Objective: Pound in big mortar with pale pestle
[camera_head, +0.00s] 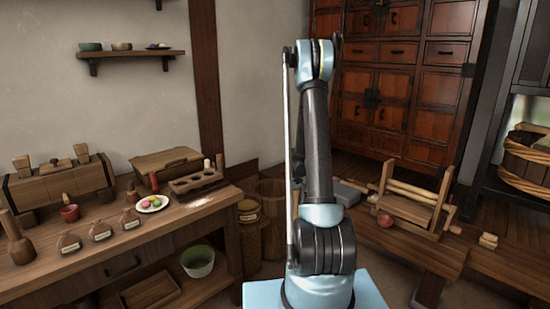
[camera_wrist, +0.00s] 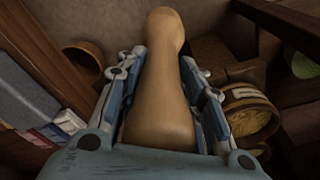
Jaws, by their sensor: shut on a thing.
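The pale pestle (camera_wrist: 161,95) is a smooth light-wood club with a rounded knob at its far end. My gripper (camera_wrist: 162,58) is shut on it in the wrist view, with a finger on either side of the shaft. The near end is hidden by the gripper body. In the head view my arm hides the gripper and the pestle. A tall wooden vessel (camera_head: 273,218), apparently the big mortar, stands on the floor right of the left bench. A round wooden opening (camera_wrist: 82,58) lies left of the pestle in the wrist view, apart from it; I cannot tell if it is the same vessel.
A labelled tub of yellow grain (camera_wrist: 248,116) stands right of the pestle in the wrist view. The left bench (camera_head: 210,221) carries bottles, boxes and a plate; a green bowl (camera_head: 197,262) sits below. A wooden frame (camera_head: 409,207) stands at right.

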